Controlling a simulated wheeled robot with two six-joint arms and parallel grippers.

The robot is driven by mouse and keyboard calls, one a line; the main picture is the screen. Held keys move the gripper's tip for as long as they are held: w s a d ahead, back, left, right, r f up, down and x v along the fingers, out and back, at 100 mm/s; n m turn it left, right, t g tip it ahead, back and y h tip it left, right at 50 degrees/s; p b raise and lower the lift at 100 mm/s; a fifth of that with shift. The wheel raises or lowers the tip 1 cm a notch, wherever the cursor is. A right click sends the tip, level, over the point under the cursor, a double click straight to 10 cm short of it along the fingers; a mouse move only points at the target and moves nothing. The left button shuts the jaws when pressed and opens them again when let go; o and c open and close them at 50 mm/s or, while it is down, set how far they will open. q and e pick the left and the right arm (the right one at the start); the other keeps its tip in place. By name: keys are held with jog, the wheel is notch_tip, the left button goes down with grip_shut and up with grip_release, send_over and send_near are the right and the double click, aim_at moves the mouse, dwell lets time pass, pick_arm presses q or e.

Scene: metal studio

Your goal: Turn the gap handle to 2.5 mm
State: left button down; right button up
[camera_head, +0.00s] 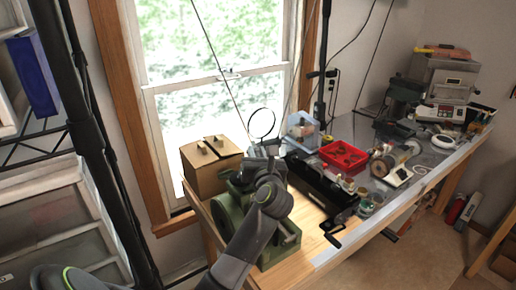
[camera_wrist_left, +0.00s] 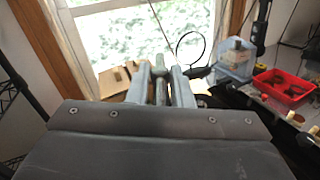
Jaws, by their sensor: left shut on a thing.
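A green machine (camera_head: 281,243) stands at the near left end of the workbench, partly hidden by my left arm. My left gripper (camera_head: 264,150) is above the top of this machine. In the left wrist view my left gripper (camera_wrist_left: 161,88) has its two pale fingers on either side of a grey upright bar, the gap handle (camera_wrist_left: 160,90), and is shut on it. In the head view the handle is mostly hidden by the gripper and wrist. No gap reading can be made out. My right gripper is not in view.
A cardboard box (camera_head: 208,170) is left of the gripper, by the window. A long black machine with a crank (camera_head: 336,232) lies to the right. A red bin (camera_head: 344,155) and a clear bluish bin (camera_head: 301,131) stand behind it. Tools crowd the far bench.

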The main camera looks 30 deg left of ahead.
pick_arm(q)
jog(key=shift+r+m+t+h+p, duration=0.1)
jog(key=shift+m+t+h+p, duration=0.3)
jog(key=shift+m+t+h, duration=0.15)
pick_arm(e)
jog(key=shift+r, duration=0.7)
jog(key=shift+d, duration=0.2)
pick_arm(q)
jog(key=c, duration=1.4)
grip_release()
jog(key=shift+a, duration=0.1)
